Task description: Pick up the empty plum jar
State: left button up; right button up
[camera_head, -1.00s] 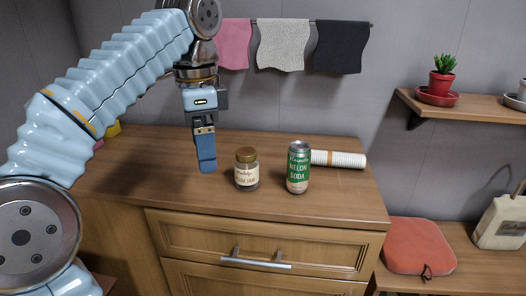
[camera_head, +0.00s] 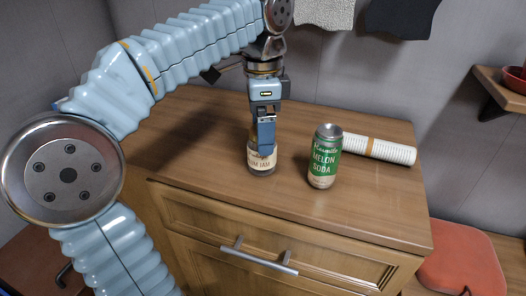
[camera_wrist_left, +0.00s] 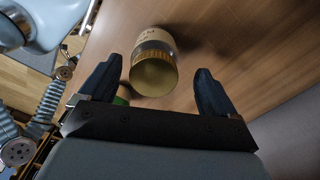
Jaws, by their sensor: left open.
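The plum jar (camera_head: 262,162) stands upright on the wooden cabinet top, a small glass jar with a cream label. Its upper part is hidden behind my left gripper in the head view. My left gripper (camera_head: 266,150) points down over the jar. In the left wrist view the jar (camera_wrist_left: 153,70), with its gold lid towards the camera, sits between the two spread blue fingers of the left gripper (camera_wrist_left: 160,88). The fingers are open with a gap on both sides of the jar. My right gripper is not in view.
A green melon soda can (camera_head: 324,158) stands close to the right of the jar. A white ribbed roll (camera_head: 378,149) lies behind the can. The cabinet top (camera_head: 190,135) is clear left of the jar. Cloths (camera_head: 402,14) hang on the wall behind.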

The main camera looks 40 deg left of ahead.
pick_arm(q)
jog(key=f, duration=0.3)
jog(key=f+b, duration=0.1)
jog(key=f, duration=0.1)
jog(key=shift+s+d+f, duration=0.2)
jog(key=shift+s+f, duration=0.1)
jog(key=c, duration=1.2)
